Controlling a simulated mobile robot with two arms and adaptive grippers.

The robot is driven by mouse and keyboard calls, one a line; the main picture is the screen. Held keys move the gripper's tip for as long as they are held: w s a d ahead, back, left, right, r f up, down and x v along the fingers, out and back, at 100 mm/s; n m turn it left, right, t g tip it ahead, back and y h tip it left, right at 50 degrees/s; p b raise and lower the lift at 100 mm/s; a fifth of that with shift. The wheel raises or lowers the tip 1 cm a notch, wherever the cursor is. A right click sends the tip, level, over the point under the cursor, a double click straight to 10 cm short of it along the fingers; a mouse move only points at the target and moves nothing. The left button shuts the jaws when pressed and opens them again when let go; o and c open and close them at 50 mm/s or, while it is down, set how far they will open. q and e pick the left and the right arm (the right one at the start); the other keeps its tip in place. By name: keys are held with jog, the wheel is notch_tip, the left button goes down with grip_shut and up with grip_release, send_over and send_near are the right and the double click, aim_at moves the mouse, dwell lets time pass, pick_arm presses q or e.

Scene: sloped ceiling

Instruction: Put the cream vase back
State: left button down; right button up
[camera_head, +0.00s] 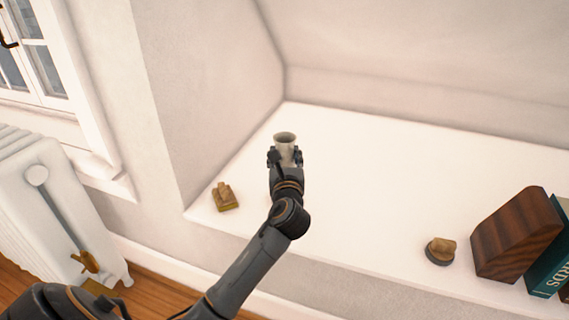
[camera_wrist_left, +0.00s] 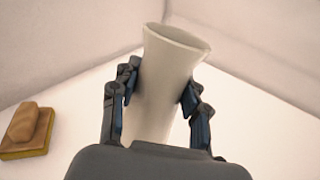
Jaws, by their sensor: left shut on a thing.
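The cream vase (camera_head: 285,140) is a small flared cup shape with an open top, over the left part of the white shelf (camera_head: 370,180). My left gripper (camera_head: 285,158) is shut on it, one finger on each side. In the left wrist view the vase (camera_wrist_left: 160,85) stands nearly upright, leaning slightly, between the fingers of the gripper (camera_wrist_left: 155,95). Its base is hidden by the gripper, so I cannot tell if it touches the shelf. My right gripper is not in view.
A small wooden piece on a yellowish base (camera_head: 224,197) sits left of the gripper near the shelf's front edge. Another on a dark round base (camera_head: 440,250) lies right, beside a brown wooden block (camera_head: 515,235) and a teal book (camera_head: 550,262). The shelf between is clear.

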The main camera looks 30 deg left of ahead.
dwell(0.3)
pick_arm(q)
jog(key=c, duration=0.7)
grip_release()
jog(key=shift+f, duration=0.2)
jog(key=shift+r, duration=0.1)
